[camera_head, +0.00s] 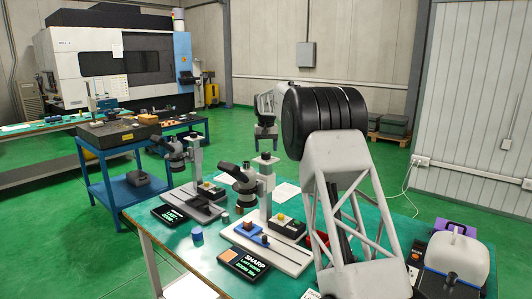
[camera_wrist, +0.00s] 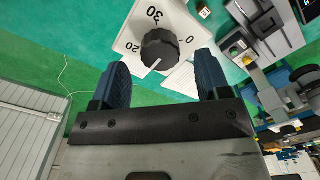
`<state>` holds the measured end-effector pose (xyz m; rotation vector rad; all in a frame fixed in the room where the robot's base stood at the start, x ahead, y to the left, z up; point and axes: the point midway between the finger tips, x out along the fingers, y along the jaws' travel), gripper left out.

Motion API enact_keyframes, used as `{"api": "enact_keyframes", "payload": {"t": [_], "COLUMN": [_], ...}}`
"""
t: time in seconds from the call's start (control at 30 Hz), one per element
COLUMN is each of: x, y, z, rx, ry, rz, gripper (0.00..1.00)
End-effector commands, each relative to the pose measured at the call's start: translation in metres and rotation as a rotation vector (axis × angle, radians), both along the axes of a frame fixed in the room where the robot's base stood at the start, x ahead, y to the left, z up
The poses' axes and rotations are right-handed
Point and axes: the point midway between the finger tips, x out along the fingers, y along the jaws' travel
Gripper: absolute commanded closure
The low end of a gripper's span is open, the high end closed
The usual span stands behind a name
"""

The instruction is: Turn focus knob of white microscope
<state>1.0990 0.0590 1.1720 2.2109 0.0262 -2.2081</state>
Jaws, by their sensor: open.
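The nearer, pale white microscope (camera_head: 268,192) stands upright on the green bench, with a dark knob (camera_head: 265,156) on top of its column. A second, similar microscope (camera_head: 195,155) stands behind it to the left. My gripper (camera_head: 265,137) is open, pointing down just above the nearer column. In the wrist view, a ribbed black knob (camera_wrist: 160,50) sits on a white dial plate (camera_wrist: 140,22) marked 0, 20 and 30. Its white pointer line lies toward the 20 side. My open fingers (camera_wrist: 161,70) are on either side of the knob's near edge in the picture; contact is not visible.
Dark display boxes (camera_head: 245,264) with green text lie in front of the microscopes. A blue cup (camera_head: 197,236) stands near the bench's left edge. A pale sheet (camera_head: 286,191) lies behind the nearer microscope. My arm hides part of the bench at right.

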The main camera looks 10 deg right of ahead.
Motion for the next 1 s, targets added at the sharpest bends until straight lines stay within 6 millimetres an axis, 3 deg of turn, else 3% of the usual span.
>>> {"api": "enact_keyframes", "payload": {"t": [0.2,0.4,1.0], "x": [0.000,0.000,-0.004], "y": [0.000,0.000,-0.001], "z": [0.029,0.046,0.054], "rx": [0.000,0.000,0.000], "ry": [-0.001,-0.001,-0.002], "rz": [0.000,0.000,0.000], "gripper": [0.30,0.30,0.30]}}
